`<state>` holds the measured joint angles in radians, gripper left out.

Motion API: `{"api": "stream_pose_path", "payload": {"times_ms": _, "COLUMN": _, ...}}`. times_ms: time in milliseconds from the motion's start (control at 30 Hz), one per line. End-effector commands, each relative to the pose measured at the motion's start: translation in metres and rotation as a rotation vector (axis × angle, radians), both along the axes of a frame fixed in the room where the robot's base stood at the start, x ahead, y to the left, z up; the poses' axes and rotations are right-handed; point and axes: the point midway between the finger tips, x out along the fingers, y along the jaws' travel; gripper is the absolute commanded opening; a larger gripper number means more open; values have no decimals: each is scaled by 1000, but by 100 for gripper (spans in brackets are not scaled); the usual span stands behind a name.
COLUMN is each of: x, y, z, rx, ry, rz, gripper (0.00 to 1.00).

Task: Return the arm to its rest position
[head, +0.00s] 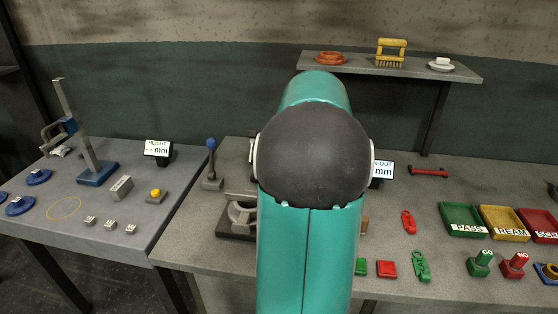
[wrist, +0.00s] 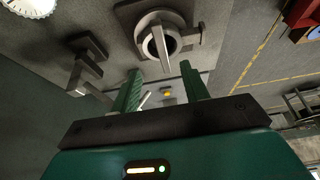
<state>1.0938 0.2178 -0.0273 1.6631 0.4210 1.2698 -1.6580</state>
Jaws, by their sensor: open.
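My gripper (wrist: 160,69) shows in the wrist view with its two green fingers spread apart and nothing seen between them. A grey valve casting with a round bore (wrist: 161,38) lies beyond the fingertips. It looks apart from them, though the distance is hard to judge. In the head view my teal arm with its dark round joint fills the middle and hides my gripper. A grey metal piece on a dark base (head: 240,217) shows partly beside the arm.
The left table holds a height gauge (head: 97,172) and small blocks. On the right bench are a green tray (head: 461,233), a yellow tray (head: 483,209), a red tray (head: 523,213) and red and green tags. A wall shelf (head: 465,76) stands behind.

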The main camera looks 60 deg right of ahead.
Motion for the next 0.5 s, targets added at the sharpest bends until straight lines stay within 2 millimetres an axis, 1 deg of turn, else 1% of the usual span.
{"api": "stream_pose_path", "payload": {"times_ms": 400, "x": 1, "y": 1, "z": 0, "rx": 0, "ry": 0, "rz": 0, "gripper": 45}}
{"api": "stream_pose_path", "payload": {"times_ms": 467, "x": 3, "y": 6, "z": 2, "rx": -1, "ry": 3, "rz": 0, "gripper": 45}}
{"api": "stream_pose_path", "payload": {"times_ms": 500, "x": 7, "y": 13, "z": 4, "rx": -3, "ry": 7, "rz": -3, "gripper": 45}}
